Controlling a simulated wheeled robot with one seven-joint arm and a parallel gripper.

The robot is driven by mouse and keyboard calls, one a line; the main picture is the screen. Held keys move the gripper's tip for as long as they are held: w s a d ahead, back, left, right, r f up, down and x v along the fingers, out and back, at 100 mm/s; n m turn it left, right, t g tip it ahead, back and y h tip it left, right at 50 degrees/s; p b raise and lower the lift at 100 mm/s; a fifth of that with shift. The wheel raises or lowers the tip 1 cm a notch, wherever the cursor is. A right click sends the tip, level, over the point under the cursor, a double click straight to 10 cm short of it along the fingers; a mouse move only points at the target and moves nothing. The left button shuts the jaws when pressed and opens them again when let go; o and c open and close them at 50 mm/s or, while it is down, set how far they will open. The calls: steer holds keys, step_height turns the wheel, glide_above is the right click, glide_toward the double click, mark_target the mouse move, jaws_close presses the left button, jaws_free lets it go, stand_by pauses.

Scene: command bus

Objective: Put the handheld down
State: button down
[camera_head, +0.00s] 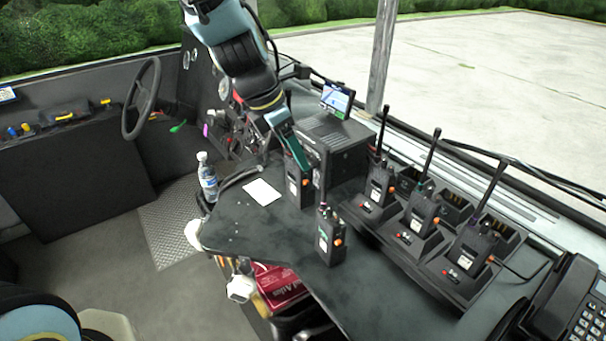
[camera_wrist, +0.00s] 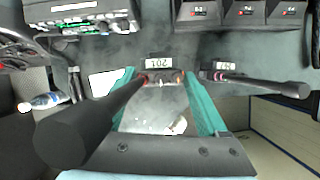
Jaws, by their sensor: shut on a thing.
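My gripper (camera_head: 294,152) reaches down over the black table (camera_head: 262,238) with its teal fingers shut on a black handheld radio (camera_head: 296,184). In the wrist view the fingers (camera_wrist: 163,92) close on both sides of this handheld (camera_wrist: 160,62), whose thick antenna points toward the camera. The handheld is upright, low over the table; I cannot tell whether its base touches the top. A second black handheld (camera_head: 330,240) stands upright on the table nearer the front edge, and it also shows to the right in the wrist view (camera_wrist: 222,75).
A charger dock (camera_head: 435,268) with several handhelds fills the right side. A desk phone (camera_head: 570,305) sits at the far right.

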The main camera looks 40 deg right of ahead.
mark_target(291, 167)
steer(key=shift+f, duration=2.9)
jaws_free()
steer(key=b+v, duration=0.1)
steer(key=v, duration=1.1)
